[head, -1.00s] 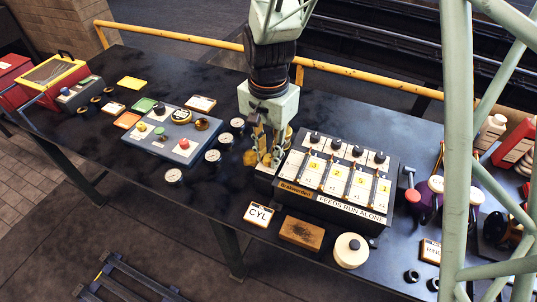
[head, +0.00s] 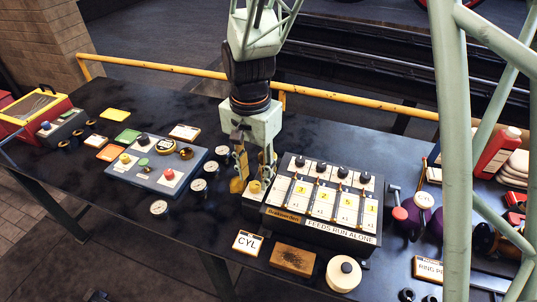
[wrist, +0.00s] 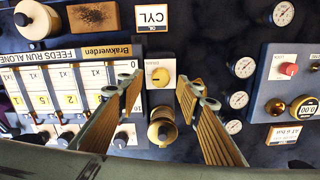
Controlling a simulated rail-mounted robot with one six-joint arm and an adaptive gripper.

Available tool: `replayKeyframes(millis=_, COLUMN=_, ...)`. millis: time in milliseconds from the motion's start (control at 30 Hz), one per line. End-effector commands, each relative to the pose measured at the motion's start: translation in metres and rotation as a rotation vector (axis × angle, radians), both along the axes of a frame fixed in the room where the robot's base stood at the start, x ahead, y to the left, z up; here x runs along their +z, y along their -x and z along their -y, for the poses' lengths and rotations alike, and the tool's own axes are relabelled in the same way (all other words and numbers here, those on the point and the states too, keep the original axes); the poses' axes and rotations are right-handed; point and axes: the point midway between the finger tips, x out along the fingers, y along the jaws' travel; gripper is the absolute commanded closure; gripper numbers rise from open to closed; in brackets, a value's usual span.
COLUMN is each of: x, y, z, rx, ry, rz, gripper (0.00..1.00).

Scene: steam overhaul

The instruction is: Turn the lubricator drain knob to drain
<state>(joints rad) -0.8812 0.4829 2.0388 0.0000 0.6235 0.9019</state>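The lubricator (head: 318,205) is a dark box with a white, numbered front panel, marked "FEEDS RUN ALONE". A small yellow knob (head: 255,187) sits on a pale plate at its left end; I take it for the drain knob. It also shows in the wrist view (wrist: 160,76), where its pointer setting is too small to read. My gripper (head: 254,178) points down over this end with its two fingers apart. In the wrist view the gap between the fingers (wrist: 160,92) is empty; the knob appears beyond it, with no clear contact.
A brass cup (wrist: 162,128) stands beside the knob plate. A CYL card (head: 247,243), a brown block (head: 292,260) and a cream round pot (head: 343,273) lie in front.

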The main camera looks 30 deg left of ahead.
Motion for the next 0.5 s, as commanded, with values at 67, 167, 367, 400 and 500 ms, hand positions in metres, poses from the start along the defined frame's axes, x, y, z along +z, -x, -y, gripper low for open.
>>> replayKeyframes(millis=67, x=0.015, y=0.001, z=-0.002, rx=0.003, ry=-0.006, rz=0.005, gripper=0.67)
replayKeyframes(millis=167, x=0.03, y=0.001, z=-0.003, rx=0.004, ry=-0.009, rz=0.007, gripper=0.67)
replayKeyframes(millis=367, x=0.058, y=0.002, z=-0.003, rx=0.005, ry=-0.009, rz=0.007, gripper=0.67)
replayKeyframes(millis=400, x=0.063, y=0.002, z=-0.003, rx=0.005, ry=-0.009, rz=0.007, gripper=0.67)
replayKeyframes(millis=500, x=0.075, y=0.002, z=-0.003, rx=0.005, ry=-0.009, rz=0.007, gripper=0.67)
